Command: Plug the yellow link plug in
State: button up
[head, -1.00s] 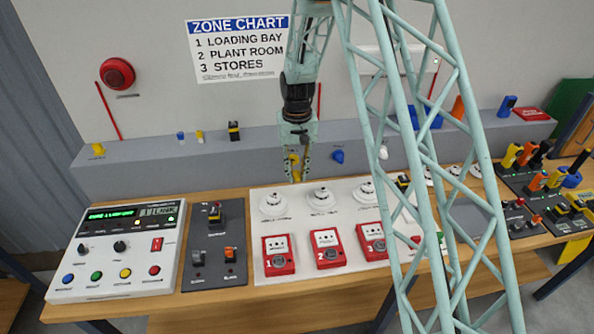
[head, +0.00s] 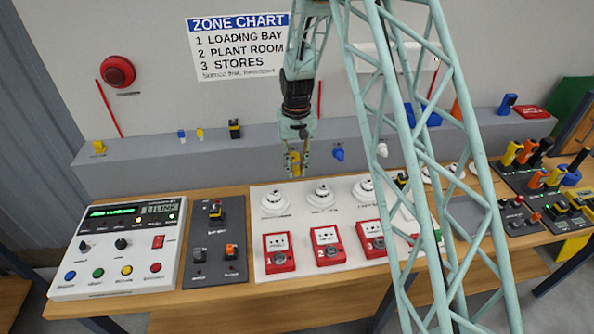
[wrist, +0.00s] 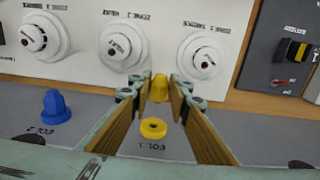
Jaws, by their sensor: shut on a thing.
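My gripper (head: 295,166) hangs over the grey ledge, just behind the white detector board. Its fingers are closed on a small yellow plug (wrist: 159,88), which shows between the fingertips in the wrist view and also in the head view (head: 295,158). Below the fingers in the wrist view, a yellow ring (wrist: 153,128) lies on the ledge, apart from the plug, beside a printed label. The control panel (head: 90,285) at left has a green-lit display and a small block with lettering that seems to end in "LINK". I cannot tell where the plug's socket is.
A blue knob (head: 337,153) stands on the ledge (head: 255,160) beside my gripper. White detectors (head: 322,195) and red call points (head: 327,247) fill the white board. A dark switch panel (head: 215,265) lies left of it. Other coloured pieces stand along the ledge.

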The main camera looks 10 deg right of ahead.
jog(key=shift+w+d+p, duration=0.2)
jog(key=shift+w+p, duration=0.4)
jog(key=shift+w, duration=1.4)
jog(key=shift+w+b, duration=0.1)
jog(key=shift+b, duration=0.45)
dwell(1.4)
jog(key=shift+w, duration=0.55)
dwell(0.9)
jog(key=o, duration=0.9)
jog(key=shift+r, duration=6)
jog(key=shift+r, duration=0.1)
